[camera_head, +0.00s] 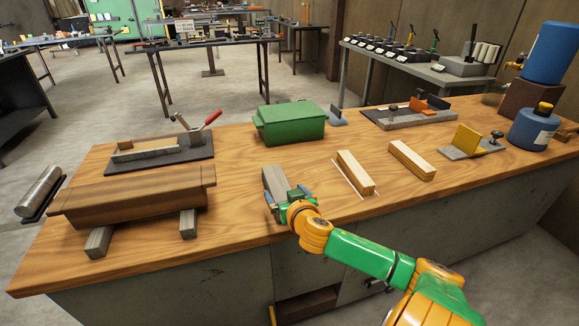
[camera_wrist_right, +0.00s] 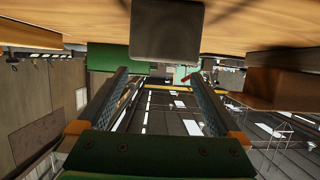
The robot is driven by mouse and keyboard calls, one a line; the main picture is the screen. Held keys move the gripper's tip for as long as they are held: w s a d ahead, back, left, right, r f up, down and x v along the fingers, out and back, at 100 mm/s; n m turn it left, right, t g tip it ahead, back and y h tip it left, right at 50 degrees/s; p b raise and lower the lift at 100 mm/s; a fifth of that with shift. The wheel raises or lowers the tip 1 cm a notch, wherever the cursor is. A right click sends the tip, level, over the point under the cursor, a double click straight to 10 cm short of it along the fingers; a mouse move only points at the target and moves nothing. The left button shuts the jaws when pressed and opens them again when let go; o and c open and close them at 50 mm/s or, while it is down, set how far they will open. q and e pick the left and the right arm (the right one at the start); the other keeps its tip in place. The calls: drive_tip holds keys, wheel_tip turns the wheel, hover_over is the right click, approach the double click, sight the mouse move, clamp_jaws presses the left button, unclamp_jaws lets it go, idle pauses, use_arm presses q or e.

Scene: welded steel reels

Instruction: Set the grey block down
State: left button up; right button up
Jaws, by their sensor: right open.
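The grey block (camera_head: 274,181) lies on the wooden bench top, near the middle of the front part. In the right wrist view the grey block (camera_wrist_right: 167,30) shows its end face at the top, above the gap between the fingers. My right gripper (camera_head: 286,199) is at the near end of the block, with its fingers apart. In the wrist view the fingers of my right gripper (camera_wrist_right: 160,76) are spread with nothing clasped between them. My left gripper does not show.
A pale wooden block (camera_head: 355,175) in a white outline and another wooden block (camera_head: 411,160) lie to the right. A green box (camera_head: 289,124) stands behind. A brown wooden piece (camera_head: 135,198) rests on grey bars (camera_head: 98,242) at left. Bench room is clear around the gripper.

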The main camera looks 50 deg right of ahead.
drive_tip(key=v, duration=0.5)
